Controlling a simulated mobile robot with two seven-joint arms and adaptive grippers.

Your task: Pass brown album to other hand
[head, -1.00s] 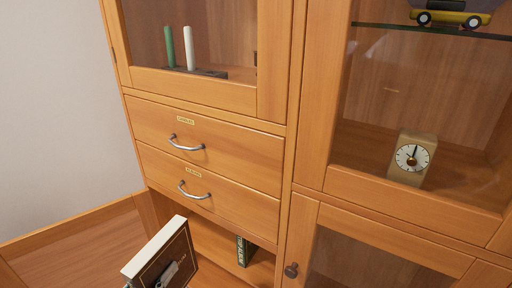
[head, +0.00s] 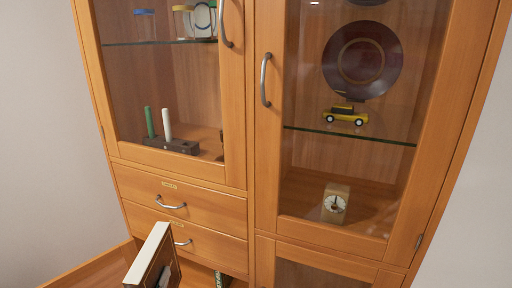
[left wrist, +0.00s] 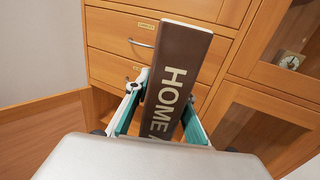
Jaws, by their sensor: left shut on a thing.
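The brown album (left wrist: 178,75) stands upright in my left gripper (left wrist: 157,125), its brown spine with the pale letters "HOME" facing the left wrist camera. The green-edged fingers close on it from both sides. In the head view the album (head: 150,260) is at the bottom left, with its pale page edge and dark cover showing, in front of the drawers. The left gripper (head: 163,280) is only just visible there at the bottom edge. My right gripper is in neither view.
A wooden cabinet has two labelled drawers (head: 185,201), glass doors with handles (head: 265,80), and an open shelf below holding a dark green book (head: 222,279). Behind glass are candles (head: 166,124), a yellow toy car (head: 345,115), a clock (head: 335,204) and a dark plate (head: 362,60).

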